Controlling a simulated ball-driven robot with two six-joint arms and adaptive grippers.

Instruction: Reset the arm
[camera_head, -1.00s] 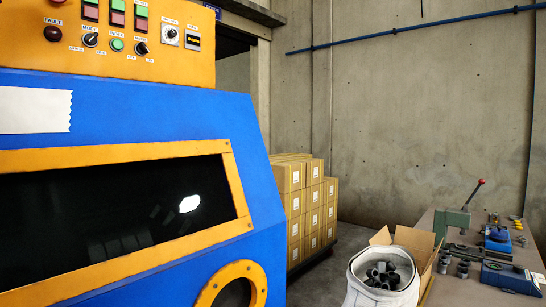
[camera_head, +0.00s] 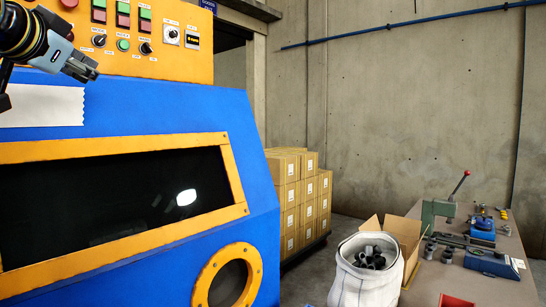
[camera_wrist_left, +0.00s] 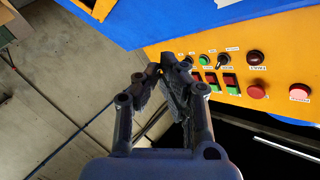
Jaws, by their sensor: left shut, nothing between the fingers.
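My left gripper (camera_head: 82,67) enters at the upper left of the head view, in front of the blue and orange drum blaster (camera_head: 130,110). It is shut and empty. In the left wrist view its fingers (camera_wrist_left: 162,72) meet near the middle of the picture, apart from the orange control panel (camera_wrist_left: 275,75). That panel also shows in the head view (camera_head: 180,62), with several buttons, knobs and lamps. The gripper hides part of the panel's left side. My right gripper is not in view.
A white bag (camera_head: 360,285) of dark parts stands at the bottom centre. An open carton (camera_head: 405,235) is beside it. A bench (camera_head: 425,290) with a green press (camera_head: 437,213) and blue tools is at right. Stacked boxes (camera_head: 305,200) stand behind the machine.

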